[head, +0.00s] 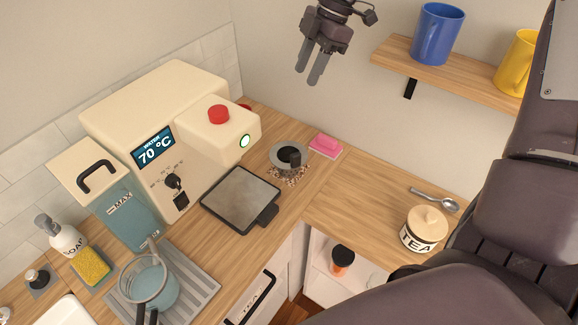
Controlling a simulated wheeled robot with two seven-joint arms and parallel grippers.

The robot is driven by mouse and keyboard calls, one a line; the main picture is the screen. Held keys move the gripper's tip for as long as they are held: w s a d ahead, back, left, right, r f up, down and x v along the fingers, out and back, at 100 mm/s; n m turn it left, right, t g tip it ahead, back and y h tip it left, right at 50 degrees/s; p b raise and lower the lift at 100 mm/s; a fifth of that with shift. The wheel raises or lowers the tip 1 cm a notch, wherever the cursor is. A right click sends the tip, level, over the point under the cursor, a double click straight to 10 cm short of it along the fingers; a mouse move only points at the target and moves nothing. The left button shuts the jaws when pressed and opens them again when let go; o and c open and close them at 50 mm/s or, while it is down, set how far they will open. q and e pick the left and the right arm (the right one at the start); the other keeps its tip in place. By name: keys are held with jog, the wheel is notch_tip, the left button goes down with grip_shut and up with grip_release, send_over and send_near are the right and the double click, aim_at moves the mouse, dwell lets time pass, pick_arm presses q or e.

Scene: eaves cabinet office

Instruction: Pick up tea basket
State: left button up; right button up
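I cannot pick out a tea basket for certain. A round cream jar lettered TEA (421,232), with a tan knobbed lid, stands on the wooden counter at the right. A round grey metal piece with a dark handle (289,156) sits on the counter beside the machine, with brown crumbs around it. My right gripper (308,74) hangs high at top centre, fingers pointing down with a gap between them. It is empty and well clear of the counter. My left gripper is out of view.
A cream water machine (150,108) reads 70 °C. A dark-rimmed tray (240,196), pink block (326,145), spoon (437,199) and glass jug (153,281) stand on the counter. A shelf (450,75) holds blue and yellow mugs. My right arm covers the lower right.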

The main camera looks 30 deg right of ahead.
jog(key=b, duration=1.8)
send_over(297, 153)
jog(key=d, duration=0.2)
notch_tip(297, 153, down, 20)
jog(key=r, duration=0.1)
jog(key=shift+s+a+f, duration=0.1)
jog(key=shift+f, duration=0.65)
jog(key=p+x, duration=0.2)
jog(key=x, duration=0.3)
jog(key=shift+s+f, duration=0.15)
jog(key=shift+f, duration=0.15)
jog(key=shift+a+f, duration=0.2)
jog(key=shift+f, duration=0.2)
grip_shut()
